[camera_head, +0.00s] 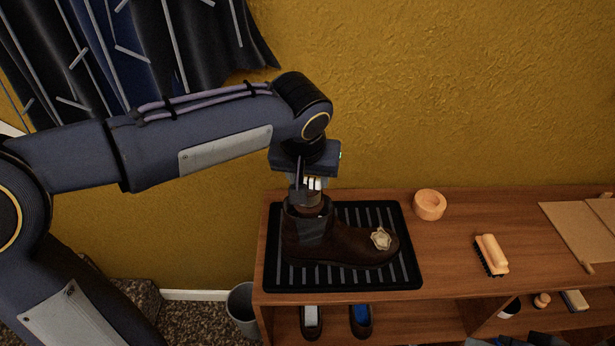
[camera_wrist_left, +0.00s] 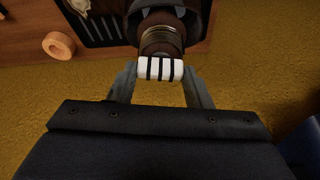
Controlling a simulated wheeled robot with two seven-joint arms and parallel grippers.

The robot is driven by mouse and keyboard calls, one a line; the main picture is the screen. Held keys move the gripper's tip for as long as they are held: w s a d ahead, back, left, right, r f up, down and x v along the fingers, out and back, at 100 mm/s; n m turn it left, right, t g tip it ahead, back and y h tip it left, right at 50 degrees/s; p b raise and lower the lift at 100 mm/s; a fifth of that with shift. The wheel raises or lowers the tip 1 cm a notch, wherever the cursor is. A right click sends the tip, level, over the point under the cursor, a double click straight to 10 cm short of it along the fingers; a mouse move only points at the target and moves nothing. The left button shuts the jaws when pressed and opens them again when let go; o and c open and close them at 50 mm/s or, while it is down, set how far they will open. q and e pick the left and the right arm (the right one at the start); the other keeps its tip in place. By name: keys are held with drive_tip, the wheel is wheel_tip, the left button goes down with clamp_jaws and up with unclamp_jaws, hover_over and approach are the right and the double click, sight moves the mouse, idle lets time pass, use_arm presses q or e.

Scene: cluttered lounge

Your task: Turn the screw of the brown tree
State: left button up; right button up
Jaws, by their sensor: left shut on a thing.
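A brown boot (camera_head: 345,240) stands on a black ribbed mat (camera_head: 413,280) on the wooden bench, its toe to the right and a pale buckle-like ornament on it. The brown tree (camera_head: 306,200) sticks up from the boot's opening; its lower part is hidden inside. In the left wrist view the brown tree (camera_wrist_left: 160,18) carries a threaded metal screw (camera_wrist_left: 160,41) ending in a white knob with black stripes (camera_wrist_left: 160,69). My left gripper (camera_head: 312,185) is above the boot, its fingers shut on either side of this knob. My right gripper is not seen.
On the bench stand a round wooden ring (camera_head: 429,205), a brush (camera_head: 491,255) and a tan board (camera_head: 575,230). Shoes stand on the shelf below. A grey bin (camera_head: 242,306) is left of the bench. The yellow wall (camera_head: 450,90) rises close behind.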

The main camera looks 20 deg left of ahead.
use_arm(q)
drive_tip(key=shift+n, duration=0.3)
drive_tip(key=o, duration=1)
drive_tip(key=v, duration=0.7)
drive_tip(key=shift+r, duration=0.4)
drive_tip(key=shift+s+d, duration=0.15)
